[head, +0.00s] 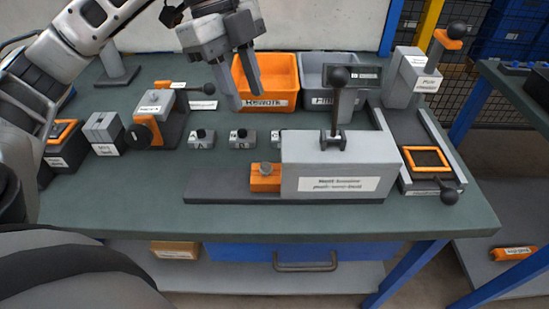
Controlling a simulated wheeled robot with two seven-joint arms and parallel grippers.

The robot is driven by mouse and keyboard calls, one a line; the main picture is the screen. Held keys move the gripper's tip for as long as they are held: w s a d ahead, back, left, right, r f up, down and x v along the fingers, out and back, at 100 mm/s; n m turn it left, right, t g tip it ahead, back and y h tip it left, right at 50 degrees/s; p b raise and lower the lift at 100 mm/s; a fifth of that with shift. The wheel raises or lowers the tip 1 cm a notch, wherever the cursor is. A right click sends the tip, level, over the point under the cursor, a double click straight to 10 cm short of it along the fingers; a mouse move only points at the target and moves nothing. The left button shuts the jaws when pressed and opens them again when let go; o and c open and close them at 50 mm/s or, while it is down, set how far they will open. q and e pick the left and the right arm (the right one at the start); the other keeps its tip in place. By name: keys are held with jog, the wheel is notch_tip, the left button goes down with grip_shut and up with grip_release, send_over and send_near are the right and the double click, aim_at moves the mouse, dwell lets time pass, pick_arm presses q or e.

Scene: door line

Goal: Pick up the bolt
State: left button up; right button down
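A small bolt-like grey head (265,168) sits on an orange block (265,182) at the left end of the grey press fixture (335,168); I cannot tell for sure that it is the bolt. Small grey blocks with dark knobs stand behind it, one (202,139) at left and one (242,139) beside it; a third is mostly hidden by the fixture. My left gripper (247,102) points down above the back of the table, in front of the orange bin. Its two fingers are apart with nothing seen between them. My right gripper is not in view.
An orange bin (285,77) and a grey bin (314,98) stand at the back. An orange-and-grey clamp device (168,115) is at left. A framed slide fixture (428,175) and a lever block (408,76) are at right. The table's front left (120,195) is clear.

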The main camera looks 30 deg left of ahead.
pick_arm(q)
jog(key=a, duration=0.1)
jog(key=b, duration=0.1)
send_over(265, 164)
jog(key=a, duration=0.2)
jog(key=shift+n+y, duration=0.4)
jog(key=f, duration=0.8)
jog(key=shift+s+a+f, duration=0.15)
jog(key=shift+s+f, duration=0.05)
jog(key=shift+f, duration=0.15)
jog(key=shift+w+d+x, duration=0.1)
jog(key=shift+w+x, duration=0.05)
jog(key=shift+x, duration=1.4)
jog(key=shift+w+d+x, duration=0.15)
jog(key=shift+x, duration=1.4)
grip_shut()
